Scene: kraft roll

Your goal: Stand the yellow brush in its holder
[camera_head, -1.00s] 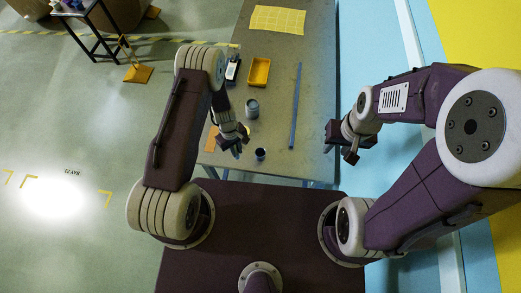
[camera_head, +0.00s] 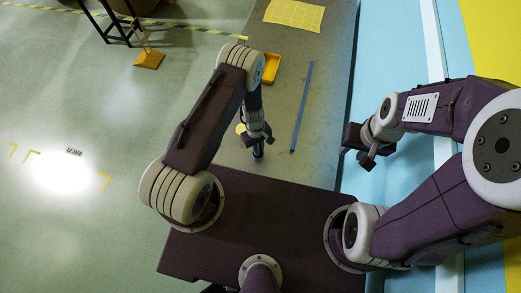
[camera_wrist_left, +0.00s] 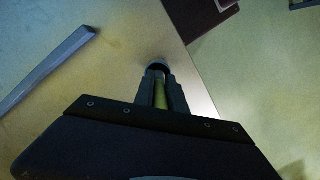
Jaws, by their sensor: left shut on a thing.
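In the left wrist view my left gripper (camera_wrist_left: 160,90) is shut on the yellow brush (camera_wrist_left: 160,95), whose yellow-green part shows between the fingers. A dark round thing (camera_wrist_left: 156,64), perhaps the holder's rim, shows at the fingertips; I cannot tell whether the brush is inside it. In the head view my left gripper (camera_head: 257,141) is above a small dark blue cup (camera_head: 257,154), which looks like the holder, near the table's near edge. The brush is not clear there. My right gripper (camera_head: 358,157) is off the table's right side, its fingers apart and empty.
A blue bar (camera_head: 301,107) lies to the right of my left gripper. A yellow tray (camera_head: 271,68) and a yellow sheet (camera_head: 294,13) lie farther back. A small yellow patch (camera_head: 240,128) shows beside my left arm. The table right of the bar is clear.

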